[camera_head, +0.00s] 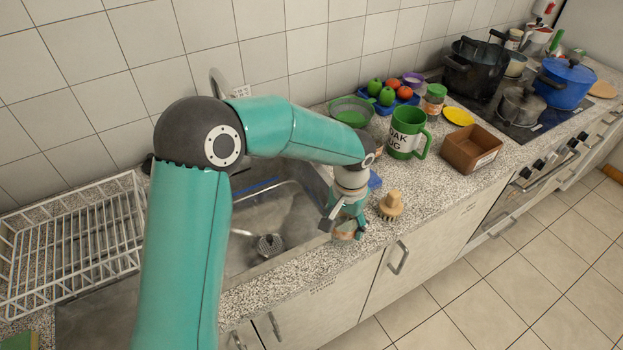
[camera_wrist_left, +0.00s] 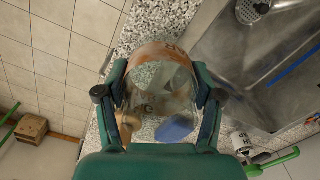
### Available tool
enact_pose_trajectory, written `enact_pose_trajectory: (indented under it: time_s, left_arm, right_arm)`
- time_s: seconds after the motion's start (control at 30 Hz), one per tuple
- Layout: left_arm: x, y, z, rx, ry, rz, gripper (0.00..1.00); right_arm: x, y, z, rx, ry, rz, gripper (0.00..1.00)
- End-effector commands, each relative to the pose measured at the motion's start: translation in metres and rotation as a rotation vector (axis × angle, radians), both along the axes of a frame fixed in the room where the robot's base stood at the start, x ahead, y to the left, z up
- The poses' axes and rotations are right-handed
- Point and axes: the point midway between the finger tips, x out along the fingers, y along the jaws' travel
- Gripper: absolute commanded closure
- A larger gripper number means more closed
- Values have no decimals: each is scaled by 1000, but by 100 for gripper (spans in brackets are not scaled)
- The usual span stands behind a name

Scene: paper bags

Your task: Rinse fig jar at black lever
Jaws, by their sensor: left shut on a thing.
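My left gripper (camera_head: 345,222) is shut on a glass jar with orange-brown marks, presumably the fig jar (camera_head: 344,235). It is over the counter strip at the sink's right front edge. In the left wrist view the jar (camera_wrist_left: 158,75) sits between both fingers of my left gripper (camera_wrist_left: 160,95), and the counter shows through its clear glass. A tap (camera_head: 216,82) rises behind my arm, mostly hidden. I cannot make out a black lever. My right gripper is not in view.
A wooden brush (camera_head: 391,205) stands just right of the gripper. A blue cloth or sponge (camera_head: 375,180) lies behind it. A green mug (camera_head: 406,133), a brown box (camera_head: 472,149) and a green colander (camera_head: 351,112) stand further right. A white dish rack (camera_head: 70,245) is at left.

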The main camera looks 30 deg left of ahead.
Motion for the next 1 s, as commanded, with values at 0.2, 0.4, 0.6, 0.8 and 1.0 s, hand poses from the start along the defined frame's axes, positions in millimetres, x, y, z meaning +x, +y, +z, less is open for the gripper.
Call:
enact_pose_trajectory:
  time_s: [0.2, 0.4, 0.6, 0.8, 1.0]
  left_arm:
    - [-1, 7, 0, -5, 2, -18, 73]
    - [3, 17, 0, -31, 24, -189, 73]
    - [10, 33, 2, -72, 81, -521, 73]
    - [18, 52, 6, -100, 177, -943, 73]
    - [25, 75, 14, -85, 314, -1415, 73]
  right_arm:
    - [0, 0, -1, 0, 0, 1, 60]
    - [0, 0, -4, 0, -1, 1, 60]
    - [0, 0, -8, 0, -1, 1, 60]
    - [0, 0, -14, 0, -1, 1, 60]
    - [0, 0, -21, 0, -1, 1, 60]
